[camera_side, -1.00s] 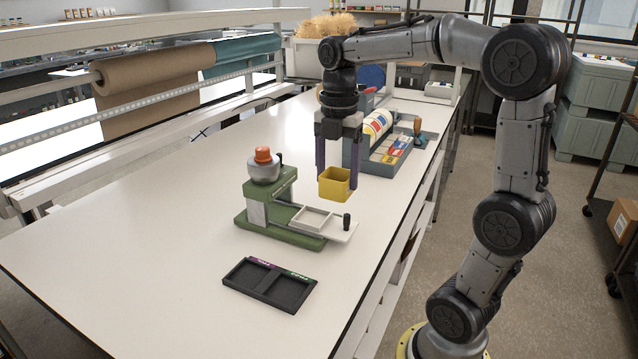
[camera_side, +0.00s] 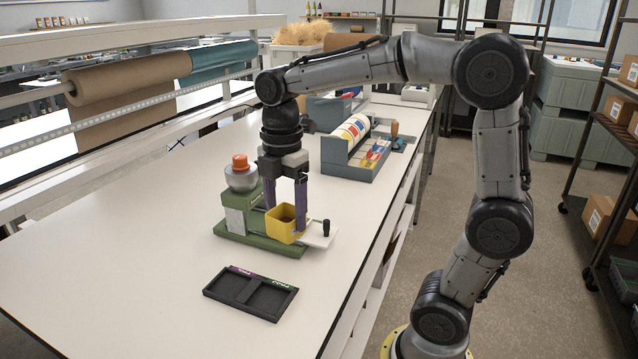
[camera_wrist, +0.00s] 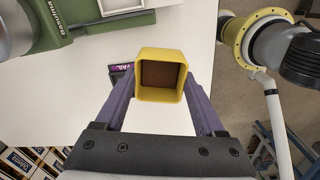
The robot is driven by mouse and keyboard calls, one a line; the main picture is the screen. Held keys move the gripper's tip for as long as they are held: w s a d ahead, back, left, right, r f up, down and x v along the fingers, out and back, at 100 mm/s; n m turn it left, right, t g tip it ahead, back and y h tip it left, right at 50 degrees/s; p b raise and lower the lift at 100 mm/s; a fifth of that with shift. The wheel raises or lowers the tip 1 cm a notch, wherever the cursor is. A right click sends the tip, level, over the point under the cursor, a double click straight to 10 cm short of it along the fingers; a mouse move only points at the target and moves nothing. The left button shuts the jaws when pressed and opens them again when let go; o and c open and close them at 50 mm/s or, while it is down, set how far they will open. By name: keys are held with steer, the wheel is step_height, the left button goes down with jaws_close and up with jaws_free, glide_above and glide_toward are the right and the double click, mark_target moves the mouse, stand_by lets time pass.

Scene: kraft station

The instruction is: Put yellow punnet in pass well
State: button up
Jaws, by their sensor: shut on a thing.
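A yellow square punnet (camera_side: 286,229) is held between the purple fingers of my gripper (camera_side: 286,222). It is upright, open at the top, with a dark brown inside. In the wrist view the punnet (camera_wrist: 162,56) sits between the fingertips. The black two-well tray (camera_side: 250,292) lies on the table, nearer the camera. Its left well has a magenta label and its right well, the pass well (camera_side: 271,299), a green one. The punnet is above and apart from the tray. Both wells look empty. In the wrist view the punnet hides most of the tray (camera_wrist: 115,79).
A grey rack (camera_side: 345,160) is farther back. The white table is clear around the tray.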

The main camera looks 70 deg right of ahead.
steer(key=shift+w+a+f+n, duration=0.1)
steer(key=shift+a+f+n, duration=0.3)
steer(key=shift+a+f, duration=1)
steer(key=shift+a+f+n, duration=0.4)
steer(key=shift+a+f, duration=0.8)
steer(key=shift+f, duration=0.4)
steer(key=shift+w+a+f+n, duration=0.1)
steer(key=shift+a+f+n, duration=0.3)
steer(key=shift+a+f, duration=1)
steer(key=shift+d+f, duration=0.1)
steer(key=shift+f, duration=0.7)
steer(key=o, duration=1.3)
steer(key=shift+r, duration=4)
